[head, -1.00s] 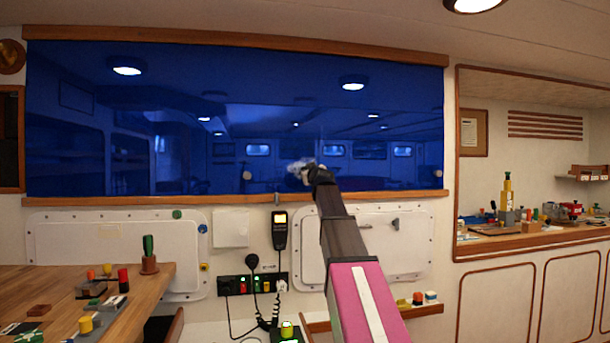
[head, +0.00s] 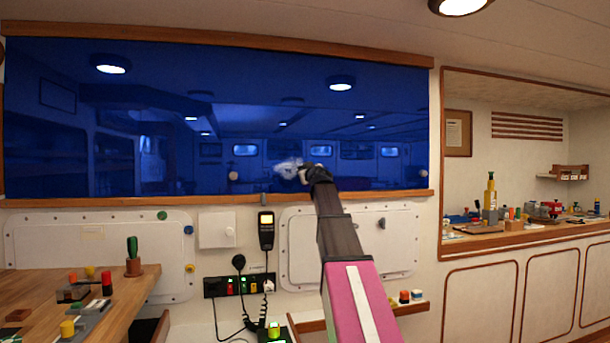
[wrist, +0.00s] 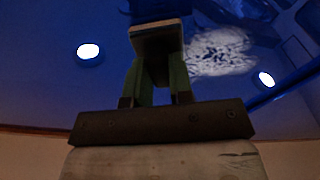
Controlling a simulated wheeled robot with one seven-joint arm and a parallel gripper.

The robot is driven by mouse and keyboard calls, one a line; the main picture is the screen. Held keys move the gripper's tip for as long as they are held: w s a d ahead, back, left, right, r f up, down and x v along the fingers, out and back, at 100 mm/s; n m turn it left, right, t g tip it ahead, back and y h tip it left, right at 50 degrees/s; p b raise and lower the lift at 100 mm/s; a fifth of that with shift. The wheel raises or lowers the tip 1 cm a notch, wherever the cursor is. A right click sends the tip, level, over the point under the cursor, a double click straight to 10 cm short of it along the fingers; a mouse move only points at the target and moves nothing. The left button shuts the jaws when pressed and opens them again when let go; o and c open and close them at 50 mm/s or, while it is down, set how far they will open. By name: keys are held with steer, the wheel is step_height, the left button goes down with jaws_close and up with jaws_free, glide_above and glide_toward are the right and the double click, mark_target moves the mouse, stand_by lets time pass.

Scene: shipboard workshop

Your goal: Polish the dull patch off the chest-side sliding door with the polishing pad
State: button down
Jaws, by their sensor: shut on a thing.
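The sliding door front (head: 130,120) is a wide, glossy dark blue surface that mirrors the room; I cannot tell where one door ends and another begins. The dull patch (head: 285,168) is a whitish, mottled smear low on it, just left of my gripper (head: 316,173) in the head view. In the wrist view the patch (wrist: 222,50) lies right of the polishing pad. My gripper (wrist: 160,82) is shut on the polishing pad (wrist: 158,38), a block with a pale brown face. The pad is close to the door; I cannot tell whether it touches.
A wooden rail (head: 150,201) runs beneath the door. Below it are a handset (head: 266,230), a socket strip with cables (head: 240,285) and white panels. A wooden table (head: 130,290) with small items stands at lower left. A cluttered counter (head: 530,234) is at right.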

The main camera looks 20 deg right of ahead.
steer(key=shift+s+a+r, duration=0.1)
steer(key=shift+a+r, duration=0.2)
steer(key=shift+a, duration=0.6)
steer(key=shift+a+r, duration=0.3)
steer(key=shift+a, duration=0.55)
steer(key=shift+w+a, duration=0.2)
steer(key=shift+a, duration=4.9)
steer(key=shift+r, duration=0.8)
steer(key=shift+s+d, duration=0.2)
steer(key=shift+d, duration=1.5)
steer(key=d, duration=1)
steer(key=shift+w+d, duration=0.15)
steer(key=shift+w, duration=0.05)
